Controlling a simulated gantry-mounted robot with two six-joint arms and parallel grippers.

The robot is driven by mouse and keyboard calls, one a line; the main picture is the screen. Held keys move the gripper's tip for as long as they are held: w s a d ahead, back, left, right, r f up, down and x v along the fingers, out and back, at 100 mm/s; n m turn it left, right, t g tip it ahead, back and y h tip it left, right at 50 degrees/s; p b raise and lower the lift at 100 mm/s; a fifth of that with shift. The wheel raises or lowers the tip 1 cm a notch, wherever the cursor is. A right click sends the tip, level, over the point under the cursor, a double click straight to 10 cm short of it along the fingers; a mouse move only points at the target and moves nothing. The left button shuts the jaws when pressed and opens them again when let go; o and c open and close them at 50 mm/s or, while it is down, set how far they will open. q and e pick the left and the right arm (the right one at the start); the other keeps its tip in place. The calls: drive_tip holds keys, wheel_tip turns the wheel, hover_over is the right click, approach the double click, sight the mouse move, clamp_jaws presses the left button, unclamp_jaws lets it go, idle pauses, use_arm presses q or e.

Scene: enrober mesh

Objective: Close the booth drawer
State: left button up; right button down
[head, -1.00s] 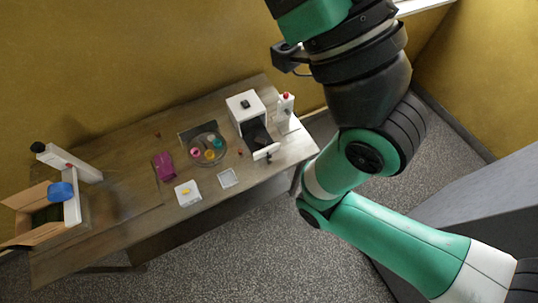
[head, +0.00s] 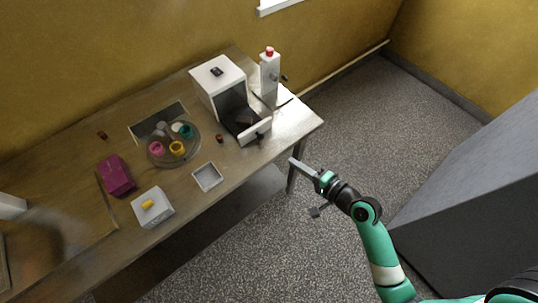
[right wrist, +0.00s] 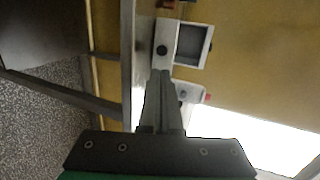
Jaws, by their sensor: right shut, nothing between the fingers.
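The white booth (head: 213,76) stands at the back right of the table. Its drawer (head: 257,130) is pulled out toward the table's front edge, with a black knob on its white front. My right gripper (head: 293,162) is shut and empty, in front of and to the right of the drawer front, apart from it. In the right wrist view, my shut fingers (right wrist: 163,76) point toward a white panel with a black knob (right wrist: 161,50), beside a grey-lined square opening (right wrist: 193,45). My left gripper is not in view.
A white dispenser with a red top (head: 269,75) stands right of the booth. A round tray (head: 188,154) with coloured cups, a small grey tray (head: 207,177), a white box (head: 152,208) and a magenta block (head: 117,176) lie to the left.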

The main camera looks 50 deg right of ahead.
drive_tip(key=f, duration=0.2)
drive_tip(key=b, duration=0.3)
approach(262, 138)
drive_tip(key=x, duration=0.5)
drive_tip(key=shift+w+f, duration=0.2)
drive_tip(key=shift+f, duration=0.2)
drive_tip(key=shift+w+d+r, duration=0.1)
drive_tip(key=shift+w, duration=0.45)
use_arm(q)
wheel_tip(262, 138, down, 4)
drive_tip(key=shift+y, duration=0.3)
